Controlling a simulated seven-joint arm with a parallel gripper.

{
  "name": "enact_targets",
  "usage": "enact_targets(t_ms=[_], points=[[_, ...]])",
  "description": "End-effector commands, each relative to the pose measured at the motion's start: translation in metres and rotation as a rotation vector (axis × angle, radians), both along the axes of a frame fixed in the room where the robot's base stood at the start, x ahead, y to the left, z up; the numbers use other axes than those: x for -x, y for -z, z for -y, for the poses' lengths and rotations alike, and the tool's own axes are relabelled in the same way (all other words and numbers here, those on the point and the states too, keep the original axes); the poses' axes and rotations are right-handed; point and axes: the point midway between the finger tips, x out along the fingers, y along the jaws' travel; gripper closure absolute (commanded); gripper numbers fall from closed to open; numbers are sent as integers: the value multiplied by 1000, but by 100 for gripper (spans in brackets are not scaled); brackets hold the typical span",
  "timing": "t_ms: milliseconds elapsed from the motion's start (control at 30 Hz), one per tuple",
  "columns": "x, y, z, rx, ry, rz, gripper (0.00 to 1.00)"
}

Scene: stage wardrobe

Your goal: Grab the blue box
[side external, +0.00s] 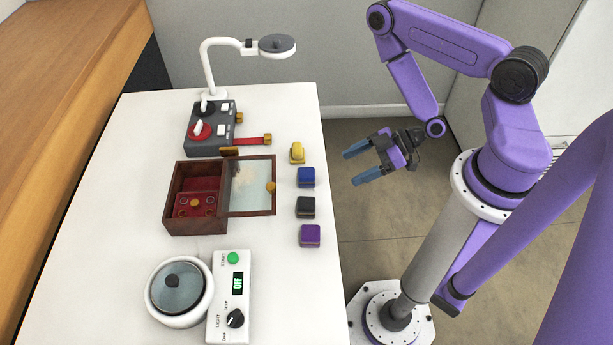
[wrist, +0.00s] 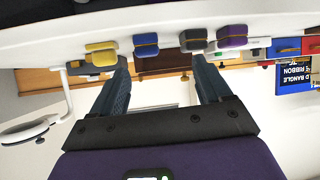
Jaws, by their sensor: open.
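The blue box (side external: 306,178) is a small cube standing near the table's right edge, between a yellow piece (side external: 297,153) and a black box (side external: 305,207). In the wrist view, the blue box (wrist: 146,42) shows in the upper part, between the two fingers. My gripper (side external: 354,167) is open and empty, beyond the table's right edge, with its blue fingers pointing toward the boxes. In the wrist view, my gripper (wrist: 160,63) has clear space between its fingertips. The blue box is apart from the fingers.
A purple box (side external: 310,236) stands in front of the black box. A wooden case (side external: 181,213) with an open glass lid (side external: 251,190) lies left of the boxes. Behind it are a grey control box (side external: 198,146) and a lamp (side external: 277,45). A white switch panel (side external: 229,290) stands at the front.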

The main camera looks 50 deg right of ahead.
Motion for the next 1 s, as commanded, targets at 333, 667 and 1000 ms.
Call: enact_targets(t_ms=[333,667,1000], points=[[10,-6,16,-121,168,57,22],[-4,1,3,-119,163,58,22],[-28,14,-20,-122,161,62,22]])
